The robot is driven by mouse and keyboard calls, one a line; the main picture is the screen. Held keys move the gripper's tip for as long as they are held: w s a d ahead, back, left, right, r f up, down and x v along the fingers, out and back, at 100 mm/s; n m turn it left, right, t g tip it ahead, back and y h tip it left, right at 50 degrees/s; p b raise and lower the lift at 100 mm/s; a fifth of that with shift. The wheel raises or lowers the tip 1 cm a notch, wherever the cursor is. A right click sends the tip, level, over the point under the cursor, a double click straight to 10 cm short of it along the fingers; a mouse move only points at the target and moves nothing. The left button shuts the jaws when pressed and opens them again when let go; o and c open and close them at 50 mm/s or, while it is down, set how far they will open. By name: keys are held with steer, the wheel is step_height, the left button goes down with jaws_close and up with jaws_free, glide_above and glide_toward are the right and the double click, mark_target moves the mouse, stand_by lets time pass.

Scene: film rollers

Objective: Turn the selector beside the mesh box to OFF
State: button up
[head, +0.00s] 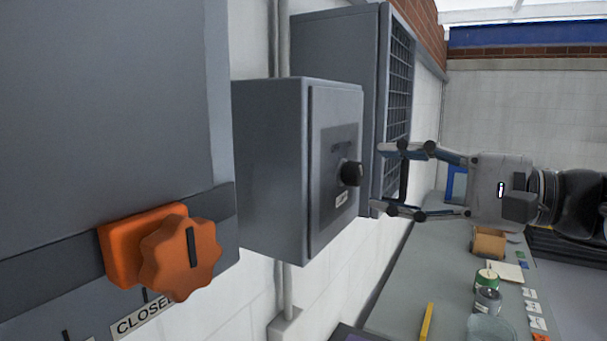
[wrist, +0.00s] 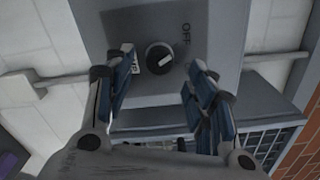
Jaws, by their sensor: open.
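The selector is a round black knob (head: 351,173) on the front of a grey box (head: 270,165), beside the larger mesh box (head: 335,50). In the wrist view the knob (wrist: 159,58) has a pale pointer mark slanting towards the upper right. The word OFF stands to its upper right. A white label at its left is partly hidden by a finger. My gripper (head: 380,177) is open and empty in front of the knob, with its fingertips short of it. In the wrist view my gripper (wrist: 165,72) has one finger on each side of the knob.
An orange lobed knob (head: 182,250) with a CLOSED label sits on a nearer grey cabinet at left. A grey bench (head: 400,295) below right carries a jar (head: 487,290), a yellow stick (head: 427,322) and labels. A conduit runs above and below the selector box.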

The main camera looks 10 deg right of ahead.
steer(key=v, duration=0.7)
steer(key=shift+d, duration=0.15)
steer(key=shift+s, duration=0.15)
